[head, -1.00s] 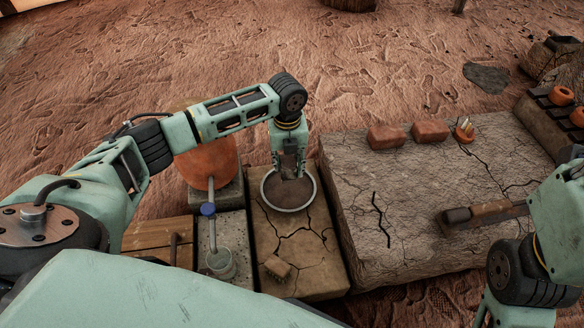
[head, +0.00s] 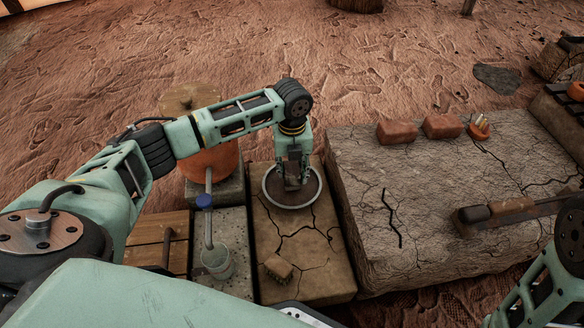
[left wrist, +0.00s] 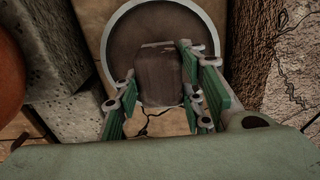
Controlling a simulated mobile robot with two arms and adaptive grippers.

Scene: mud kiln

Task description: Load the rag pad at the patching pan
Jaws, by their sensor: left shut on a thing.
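The patching pan (head: 312,194) is a round, shallow dish with a pale rim, standing on a cracked clay block. It also shows in the left wrist view (left wrist: 125,42). My left gripper (head: 293,182) points down over the pan. It is shut on the brown, blocky rag pad (left wrist: 160,76), which lies between its green fingers. The pad looks low over the pan; I cannot tell whether it touches the bottom. My right gripper is out of view; only part of my right arm shows at the lower right.
A small brush (head: 278,268) lies on the clay block (head: 320,265). Left of it stand a clear cup (head: 217,263) under a blue-valved pipe and an orange pot (head: 212,162).

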